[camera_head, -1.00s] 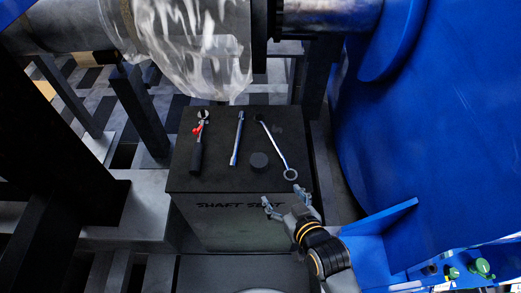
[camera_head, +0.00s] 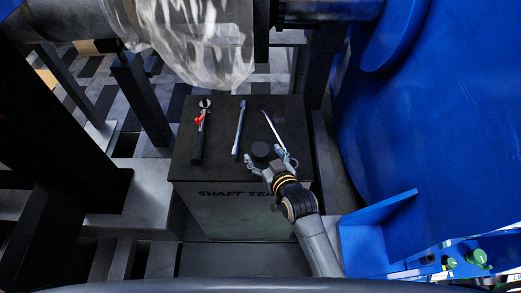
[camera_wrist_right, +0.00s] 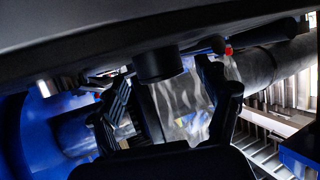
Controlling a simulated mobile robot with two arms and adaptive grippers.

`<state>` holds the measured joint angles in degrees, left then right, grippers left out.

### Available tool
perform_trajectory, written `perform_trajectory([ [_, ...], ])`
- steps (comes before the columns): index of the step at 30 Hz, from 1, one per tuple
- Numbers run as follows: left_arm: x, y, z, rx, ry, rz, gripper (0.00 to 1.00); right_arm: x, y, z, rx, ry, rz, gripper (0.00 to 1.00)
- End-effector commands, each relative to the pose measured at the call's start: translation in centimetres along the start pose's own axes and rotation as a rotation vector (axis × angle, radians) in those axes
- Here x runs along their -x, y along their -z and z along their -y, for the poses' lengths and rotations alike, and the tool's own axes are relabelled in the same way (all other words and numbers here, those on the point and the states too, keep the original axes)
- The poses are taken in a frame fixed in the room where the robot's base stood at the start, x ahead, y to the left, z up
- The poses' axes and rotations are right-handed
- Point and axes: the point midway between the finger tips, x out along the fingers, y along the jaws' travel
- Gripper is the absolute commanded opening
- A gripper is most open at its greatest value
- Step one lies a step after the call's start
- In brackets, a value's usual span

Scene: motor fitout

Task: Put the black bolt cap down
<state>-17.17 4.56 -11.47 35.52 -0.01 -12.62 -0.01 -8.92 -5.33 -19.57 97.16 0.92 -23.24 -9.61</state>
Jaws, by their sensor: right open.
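The black bolt cap (camera_head: 260,149) is a short dark cylinder standing on the black top of the box (camera_head: 220,125) marked "SHAFT SEAT", near its front right. In the right wrist view the cap (camera_wrist_right: 158,64) shows against the dark box surface, beyond the spread fingers. My right gripper (camera_head: 270,158) is open and empty, its fingertips at the front of the cap, one toward each side. In the right wrist view the gripper (camera_wrist_right: 170,95) shows a wide gap between its fingers. I cannot tell whether a finger touches the cap. My left gripper is not in view.
A red-marked ratchet tool (camera_head: 199,132) and a silver bar (camera_head: 239,127) lie left of the cap. A wrench (camera_head: 272,128) lies close behind my right fingers. A large blue housing (camera_head: 440,120) stands to the right; a wrapped shaft (camera_head: 205,50) hangs beyond the box.

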Motion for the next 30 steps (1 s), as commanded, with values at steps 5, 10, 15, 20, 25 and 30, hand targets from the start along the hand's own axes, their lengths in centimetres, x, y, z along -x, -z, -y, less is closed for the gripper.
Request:
perform_trajectory([
  [5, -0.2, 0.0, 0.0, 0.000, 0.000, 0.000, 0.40, -2.4, 0.0, 0.0, -0.001, -0.001, 0.001, 0.77],
  [10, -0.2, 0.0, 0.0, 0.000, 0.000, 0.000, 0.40, -2.8, 0.0, 0.0, -0.001, -0.001, 0.001, 0.77],
  [15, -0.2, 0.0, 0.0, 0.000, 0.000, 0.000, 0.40, -2.8, 0.0, 0.0, -0.001, -0.001, 0.001, 0.69],
  [20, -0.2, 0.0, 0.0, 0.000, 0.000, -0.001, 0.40, -2.8, 0.0, 0.0, -0.001, -0.001, 0.001, 0.36],
  [25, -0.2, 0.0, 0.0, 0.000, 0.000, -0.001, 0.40, -2.8, 0.0, 0.0, 0.000, -0.001, 0.001, 0.29],
  [30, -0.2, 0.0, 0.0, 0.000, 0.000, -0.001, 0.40, -2.8, 0.0, 0.0, 0.000, -0.001, 0.001, 0.25],
])
